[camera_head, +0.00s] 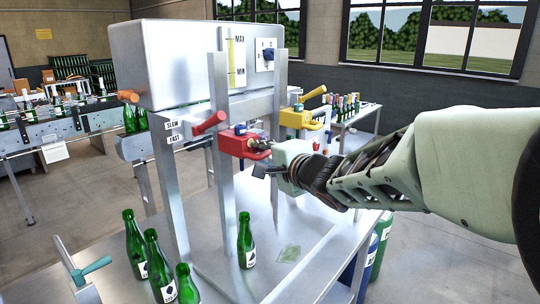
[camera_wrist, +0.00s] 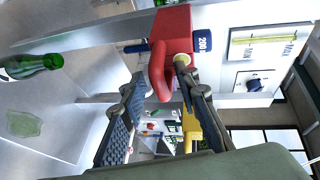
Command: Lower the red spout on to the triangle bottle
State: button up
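The red spout (camera_head: 243,143) is mounted on the front post of the steel filling machine. In the wrist view its red body (camera_wrist: 172,28) shows with a curved red part hanging between my fingers. My gripper (camera_head: 262,158) is at the spout's right side; in the wrist view my gripper (camera_wrist: 160,80) has its fingers spread, with a gap on the left of the red part. The right fingertip overlaps the spout's pale round end, so contact is unclear.
Several green bottles (camera_head: 135,246) stand at the table's left. A green translucent patch (camera_head: 289,254) lies right of the bottle below the spout. A yellow spout (camera_head: 296,118) sits behind the red one.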

jog(key=shift+c, duration=0.6)
grip_shut()
jog(key=shift+f, duration=0.15)
notch_tip(320, 180, down, 20)
jog(key=b, duration=1.1)
jog(key=shift+s, duration=0.15)
jog(key=shift+d, duration=0.1)
jog(key=shift+o, duration=0.6)
grip_release()
jog(key=shift+r, duration=0.3)
